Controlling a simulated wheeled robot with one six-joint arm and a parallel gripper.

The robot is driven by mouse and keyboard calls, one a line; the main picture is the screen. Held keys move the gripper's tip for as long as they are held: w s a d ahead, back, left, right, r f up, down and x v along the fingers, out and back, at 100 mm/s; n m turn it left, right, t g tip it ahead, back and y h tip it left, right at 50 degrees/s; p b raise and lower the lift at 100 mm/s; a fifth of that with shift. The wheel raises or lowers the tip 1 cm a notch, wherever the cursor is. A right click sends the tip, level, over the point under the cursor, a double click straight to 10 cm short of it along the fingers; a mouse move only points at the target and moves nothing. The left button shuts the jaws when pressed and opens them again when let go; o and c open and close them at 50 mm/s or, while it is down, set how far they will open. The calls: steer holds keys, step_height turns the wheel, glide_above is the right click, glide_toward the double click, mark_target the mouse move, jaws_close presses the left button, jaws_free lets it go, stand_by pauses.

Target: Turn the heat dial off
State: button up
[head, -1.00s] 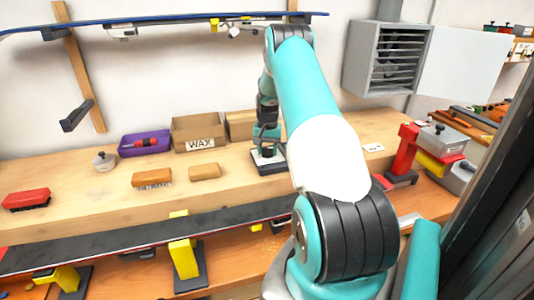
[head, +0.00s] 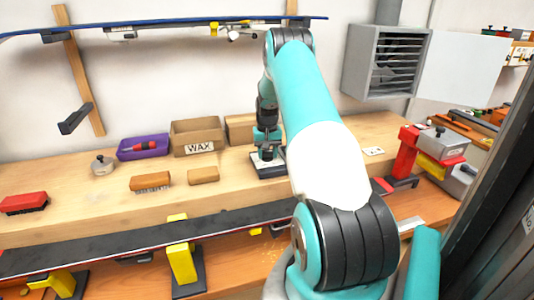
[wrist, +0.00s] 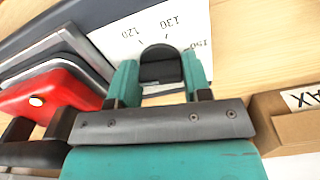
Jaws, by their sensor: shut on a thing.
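In the head view, my gripper (head: 267,150) points down at the dark dial base (head: 270,172) on the bench, behind my arm. The knob's pointer and exact setting cannot be made out.
A red and grey metal tool (wrist: 45,92) lies close beside the dial in the wrist view. The WAX box (head: 196,137) and a purple tray (head: 143,148) stand to the left. Brushes (head: 151,181) and a block (head: 203,175) lie nearer. A ski (head: 140,233) runs along the front.

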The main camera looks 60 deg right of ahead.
steer(key=o, duration=0.7)
steer(key=shift+w+r, duration=0.15)
steer(key=shift+r, duration=0.05)
steer(key=shift+o, duration=1.1)
steer(key=shift+f, duration=0.1)
step_height(320, 180, up, 18)
steer(key=b, duration=0.3)
steer(key=shift+f, duration=0.25)
